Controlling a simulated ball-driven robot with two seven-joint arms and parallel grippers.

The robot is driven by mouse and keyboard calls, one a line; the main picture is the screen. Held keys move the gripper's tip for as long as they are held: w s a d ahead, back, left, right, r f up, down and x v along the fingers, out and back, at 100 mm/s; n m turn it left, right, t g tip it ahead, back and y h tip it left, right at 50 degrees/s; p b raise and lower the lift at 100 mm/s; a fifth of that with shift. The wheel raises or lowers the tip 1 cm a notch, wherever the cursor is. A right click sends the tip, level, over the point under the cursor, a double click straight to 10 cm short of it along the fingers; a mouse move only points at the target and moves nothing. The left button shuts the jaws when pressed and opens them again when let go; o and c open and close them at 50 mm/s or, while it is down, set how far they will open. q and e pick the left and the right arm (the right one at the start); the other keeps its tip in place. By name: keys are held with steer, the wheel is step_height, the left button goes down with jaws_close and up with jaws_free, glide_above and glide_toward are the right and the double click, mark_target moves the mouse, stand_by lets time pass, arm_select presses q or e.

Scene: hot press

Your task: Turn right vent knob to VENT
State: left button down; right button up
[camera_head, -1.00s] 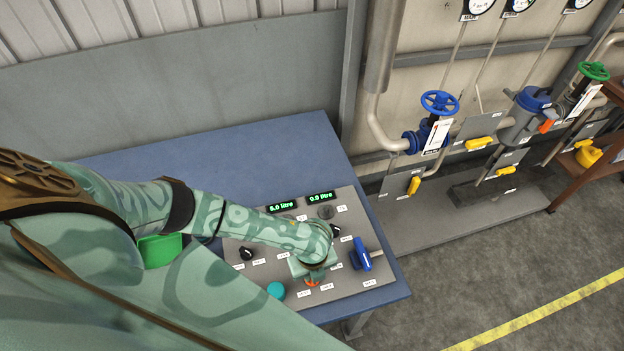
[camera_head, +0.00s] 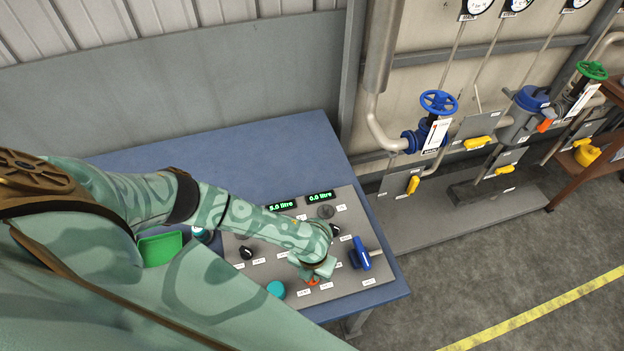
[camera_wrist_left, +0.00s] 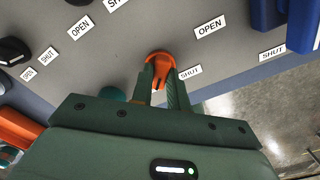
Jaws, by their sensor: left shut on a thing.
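An orange knob (camera_wrist_left: 160,57) sits on the grey control panel (camera_wrist_left: 135,35), with OPEN and SHUT labels near it in the wrist view. Its orange edge also shows in the head view (camera_head: 312,283), mostly hidden by my gripper. My left gripper (camera_wrist_left: 165,82) reaches down onto the panel, shut on the orange knob with a finger on each side. No label reading VENT is legible, and I cannot tell the knob's exact pointing. A black knob (camera_head: 246,253) stands at the panel's left, and another (camera_head: 335,230) is beside my wrist. My right gripper is out of view.
A blue handle (camera_head: 360,255) stands close to the right of my left gripper. A teal button (camera_head: 276,289) is at the panel's front left. A green tray (camera_head: 160,248) lies near my forearm. The back of the blue table (camera_head: 260,150) is clear.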

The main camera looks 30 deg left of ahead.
arm_select(q)
steer(key=shift+m, duration=0.5)
steer(key=c, duration=1.4)
jaws_free()
steer(key=shift+o, duration=0.2)
step_height(320, 180, up, 16)
steer(key=p, duration=0.4)
steer(key=shift+r, duration=0.15)
